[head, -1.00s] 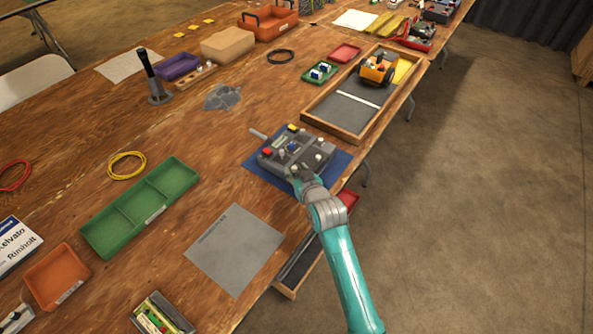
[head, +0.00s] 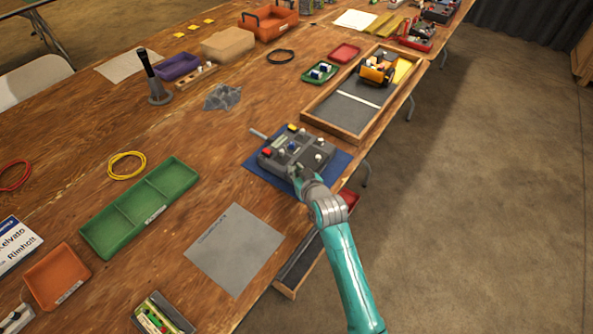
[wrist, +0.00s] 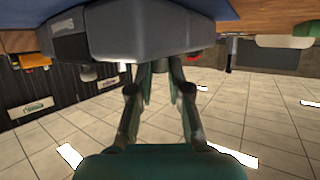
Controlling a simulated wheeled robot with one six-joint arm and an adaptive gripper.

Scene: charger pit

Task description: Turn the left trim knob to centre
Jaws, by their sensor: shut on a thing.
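The grey controller (head: 320,160) lies on a blue mat (head: 261,175) at the table's near edge in the head view. Small sticks and coloured buttons show on its top. My gripper (head: 295,172) is at the controller's near side. In the wrist view the controller's grey body (wrist: 150,38) fills the top, and my gripper (wrist: 160,68) has its fingers closing in just under it. The gripper is shut on a small part there, taken as the left trim knob. The fingers and the controller's body hide the knob, so its angle cannot be read.
A wooden-framed tray (head: 348,112) with an orange toy vehicle (head: 376,72) stands beyond the controller. A grey sheet (head: 232,248) and a green divided tray (head: 140,208) lie to the left. A red bin (head: 350,199) is below the table edge. Open floor lies to the right.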

